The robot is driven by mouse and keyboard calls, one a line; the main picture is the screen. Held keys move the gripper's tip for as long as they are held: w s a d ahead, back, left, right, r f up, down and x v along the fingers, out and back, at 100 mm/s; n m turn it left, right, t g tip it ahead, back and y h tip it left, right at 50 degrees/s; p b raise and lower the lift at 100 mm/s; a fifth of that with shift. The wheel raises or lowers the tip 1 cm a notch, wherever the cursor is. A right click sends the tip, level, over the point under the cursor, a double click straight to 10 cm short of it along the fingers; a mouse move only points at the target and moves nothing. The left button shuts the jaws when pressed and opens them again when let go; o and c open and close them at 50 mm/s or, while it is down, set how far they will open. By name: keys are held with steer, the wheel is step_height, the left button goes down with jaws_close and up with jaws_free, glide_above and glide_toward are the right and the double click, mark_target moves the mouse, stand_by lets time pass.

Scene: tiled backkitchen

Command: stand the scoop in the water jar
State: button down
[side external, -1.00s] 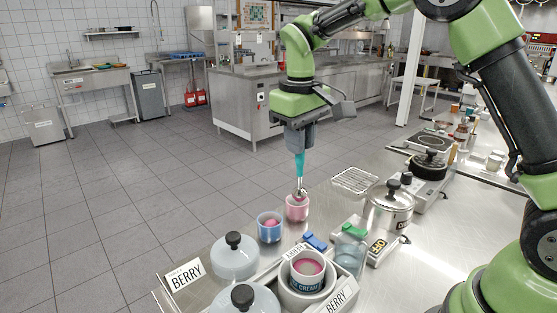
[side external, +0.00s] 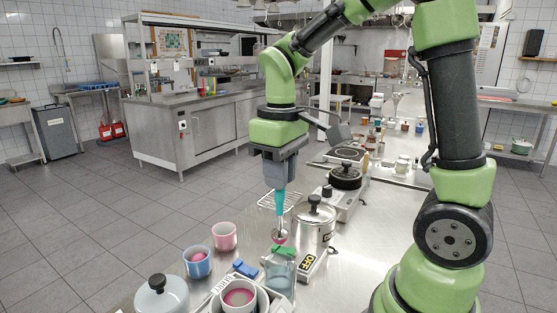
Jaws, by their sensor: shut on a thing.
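My gripper (side external: 279,186) is shut on the teal handle of the scoop (side external: 280,206) and holds it upright, head down. The scoop's metal head (side external: 281,235) shows some pink and hangs above the water jar (side external: 281,277) in the picture. The jar is clear, with bluish water, and stands on the steel counter. The head looks to be above the jar's rim, not inside it; its exact depth relative to the jar is hard to tell.
A green block (side external: 284,250) shows at the jar's far rim, a blue one (side external: 245,268) left of it. Pink cup (side external: 225,240), blue cup (side external: 198,262), pink ice cream tub (side external: 240,298) and lidded container (side external: 162,297) stand left.

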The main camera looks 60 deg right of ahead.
mark_target(279, 232)
steer(key=shift+f, duration=4.65)
steer(key=c, duration=1)
jaws_free()
steer(key=shift+r, duration=0.1)
step_height(279, 232, up, 10)
steer(key=shift+f, duration=0.1)
